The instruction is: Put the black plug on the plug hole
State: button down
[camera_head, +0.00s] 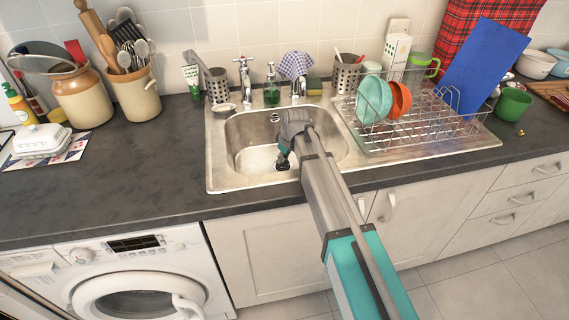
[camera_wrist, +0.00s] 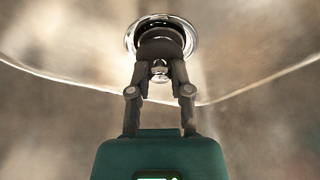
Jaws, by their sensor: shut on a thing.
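My gripper (camera_wrist: 160,72) reaches down into the metal sink (camera_head: 216,165) and is shut on the black plug (camera_wrist: 160,46). In the wrist view the plug is a dark round piece between the fingertips, and it overlaps the shiny ring of the plug hole (camera_wrist: 131,38). The ring shows around the plug's far side and flanks. I cannot tell whether the plug is seated in the hole or just above it. In the head view my gripper (camera_head: 283,162) is low in the basin, and my arm hides part of the sink.
Two taps (camera_head: 243,75) stand behind the basin with a soap bottle (camera_head: 271,97) between them. A wire dish rack (camera_head: 440,125) with bowls is on the right drainer. Utensil pots (camera_head: 135,93) stand on the left counter. The basin walls surround my gripper.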

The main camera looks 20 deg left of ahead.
jog(key=shift+f, duration=0.45)
jog(key=c, duration=0.5)
grip_release()
jog(key=shift+c, duration=0.2)
jog(key=shift+r, duration=0.15)
jog(key=p+v, duration=1.1)
jog(key=v, duration=0.1)
dwell(0.9)
